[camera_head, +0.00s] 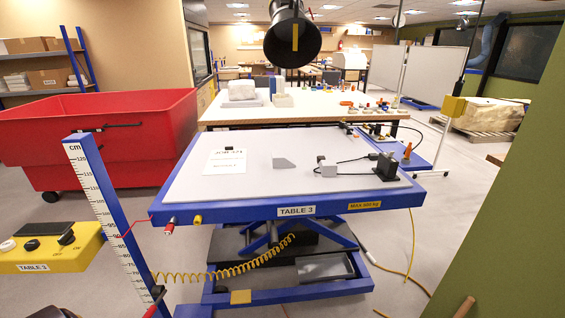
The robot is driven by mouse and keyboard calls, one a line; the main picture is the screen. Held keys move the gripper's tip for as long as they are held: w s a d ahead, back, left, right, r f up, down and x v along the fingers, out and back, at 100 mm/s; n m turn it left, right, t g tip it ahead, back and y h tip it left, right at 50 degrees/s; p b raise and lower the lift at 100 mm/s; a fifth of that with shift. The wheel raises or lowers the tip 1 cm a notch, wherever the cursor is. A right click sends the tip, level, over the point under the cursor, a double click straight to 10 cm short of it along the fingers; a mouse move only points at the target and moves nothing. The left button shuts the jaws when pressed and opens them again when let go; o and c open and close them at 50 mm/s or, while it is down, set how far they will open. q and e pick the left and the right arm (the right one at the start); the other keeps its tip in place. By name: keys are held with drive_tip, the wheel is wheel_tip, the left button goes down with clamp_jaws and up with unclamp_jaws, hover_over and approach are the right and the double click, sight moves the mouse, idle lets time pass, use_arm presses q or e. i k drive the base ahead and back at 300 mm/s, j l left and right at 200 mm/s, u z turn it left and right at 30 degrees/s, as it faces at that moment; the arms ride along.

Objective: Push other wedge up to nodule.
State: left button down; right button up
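A grey wedge-shaped piece (284,163) with a sloped edge lies alone near the middle of the white top of the lift table (190,183). A small light grey block (328,170) sits to its right, apart from it, with a dark cable. No second wedge is clear to me. I cannot pick out a nodule on this table; a pale lumpy block (242,90) stands on the bench behind, and I cannot tell if it is the nodule.
A black device (386,168) stands at the table's right end. A paper sheet (225,160) lies on the left part. A black duct hood (292,40) hangs above. A blue ruler post (100,205) and yellow control box (50,246) stand at front left; a red bin (95,135) is behind.

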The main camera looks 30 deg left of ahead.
sight(279, 160)
drive_tip(key=i+j+u, duration=0.1)
drive_tip(key=i+j, duration=0.85)
drive_tip(key=j, duration=0.1)
